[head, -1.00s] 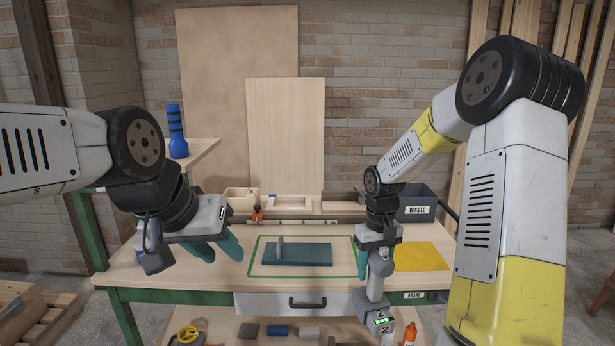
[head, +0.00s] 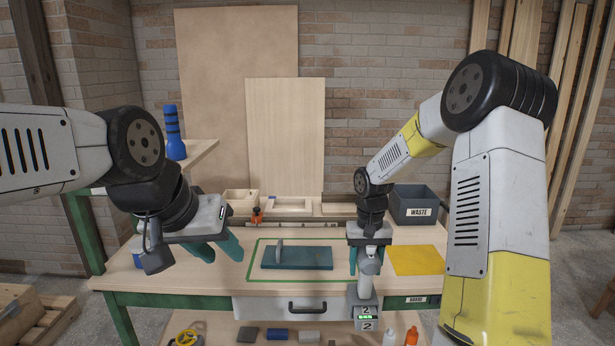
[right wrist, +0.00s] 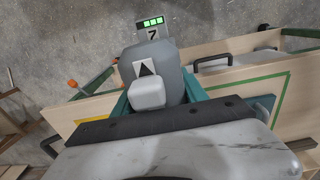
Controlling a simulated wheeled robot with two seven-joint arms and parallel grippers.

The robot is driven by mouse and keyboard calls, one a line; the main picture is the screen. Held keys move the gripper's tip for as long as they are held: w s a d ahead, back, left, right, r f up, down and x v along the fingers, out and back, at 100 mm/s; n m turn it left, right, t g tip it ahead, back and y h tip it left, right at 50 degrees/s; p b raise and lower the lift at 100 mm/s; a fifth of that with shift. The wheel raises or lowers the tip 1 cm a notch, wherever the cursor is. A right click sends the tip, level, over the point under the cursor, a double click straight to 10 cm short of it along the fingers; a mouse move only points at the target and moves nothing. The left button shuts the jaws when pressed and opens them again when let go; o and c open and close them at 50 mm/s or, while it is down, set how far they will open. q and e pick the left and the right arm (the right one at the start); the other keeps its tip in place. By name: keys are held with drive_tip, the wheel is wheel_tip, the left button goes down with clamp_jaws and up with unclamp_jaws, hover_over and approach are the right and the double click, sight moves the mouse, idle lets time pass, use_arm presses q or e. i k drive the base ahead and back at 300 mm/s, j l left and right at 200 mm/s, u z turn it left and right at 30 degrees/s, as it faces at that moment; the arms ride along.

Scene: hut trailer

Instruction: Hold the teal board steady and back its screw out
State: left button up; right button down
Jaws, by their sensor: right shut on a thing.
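The teal board (head: 310,258) lies flat on the bench inside a green outlined rectangle. A thin grey upright piece (head: 279,251) stands at its left end; I cannot tell whether it is the screw. My left gripper (head: 218,250) is open and empty, above the bench to the left of the board. My right gripper (head: 367,260) is shut on a grey power driver (head: 368,267), to the right of the board. The driver's battery end, with green lights, hangs in front of the bench edge. The driver also shows in the right wrist view (right wrist: 155,65) between teal fingers.
A yellow sheet (head: 418,260) lies at the right of the bench. A grey WASTE bin (head: 412,205) and wooden trays (head: 241,198) stand at the back. A drawer handle (head: 307,307) projects from the front. A blue bottle (head: 173,130) stands on the left shelf.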

sight(279, 256)
drive_tip(key=i, duration=0.9)
